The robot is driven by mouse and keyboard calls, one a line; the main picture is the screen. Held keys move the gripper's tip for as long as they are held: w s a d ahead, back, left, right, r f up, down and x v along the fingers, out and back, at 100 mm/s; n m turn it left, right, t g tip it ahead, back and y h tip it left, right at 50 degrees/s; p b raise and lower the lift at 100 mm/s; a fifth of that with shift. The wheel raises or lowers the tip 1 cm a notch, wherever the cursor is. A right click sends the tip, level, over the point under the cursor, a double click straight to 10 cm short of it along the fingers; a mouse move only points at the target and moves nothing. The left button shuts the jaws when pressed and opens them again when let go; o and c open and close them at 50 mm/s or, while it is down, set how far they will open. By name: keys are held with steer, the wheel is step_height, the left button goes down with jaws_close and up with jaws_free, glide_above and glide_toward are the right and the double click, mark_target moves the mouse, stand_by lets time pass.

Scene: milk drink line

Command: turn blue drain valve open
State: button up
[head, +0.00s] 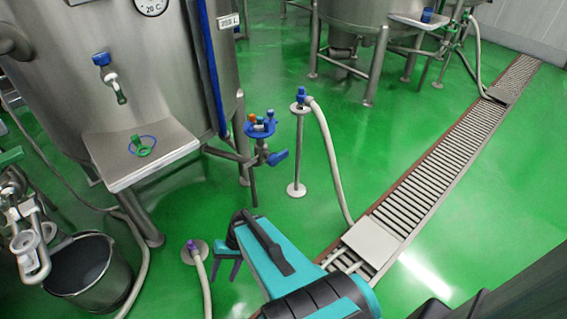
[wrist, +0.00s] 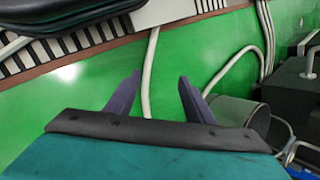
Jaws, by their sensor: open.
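A blue valve lever (head: 278,157) sits on the steel drain pipe at the lower right of the large tank in the head view. It points out to the right; I cannot tell whether the valve is open or closed. A blue round plate (head: 259,129) with small coloured parts is just above it. My gripper (head: 228,262) is open and empty, low over the floor, in front of and below the lever and apart from it. The wrist view shows the two spread dark fingers of my gripper (wrist: 160,80) over green floor; the lever does not clearly show there.
A blue tap (head: 101,59) is on the tank front above a steel shelf (head: 140,155). A hose stand (head: 298,145) is right of the lever. A purple-topped hose fitting (head: 194,248) and bucket (head: 88,272) are at lower left. A floor grate (head: 440,170) runs right.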

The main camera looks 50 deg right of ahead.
steer(key=w+d+m+t+y+b, duration=0.1)
steer(key=w+d+m+t+b, duration=0.3)
steer(key=w+d+t+b, duration=0.45)
steer(key=m+t+h+b, duration=0.9)
steer(key=t+b, duration=0.1)
steer(key=b, duration=0.4)
glide_toward(285, 156)
steer(key=s, duration=0.2)
steer(key=shift+s+r, duration=0.25)
steer(key=shift+s, duration=0.1)
steer(key=w+b, duration=0.1)
steer(key=w, duration=0.3)
steer(key=w+b, duration=0.1)
steer(key=w, duration=0.4)
steer(key=w+b, duration=0.1)
steer(key=w, duration=0.3)
steer(key=shift+w+d, duration=0.4)
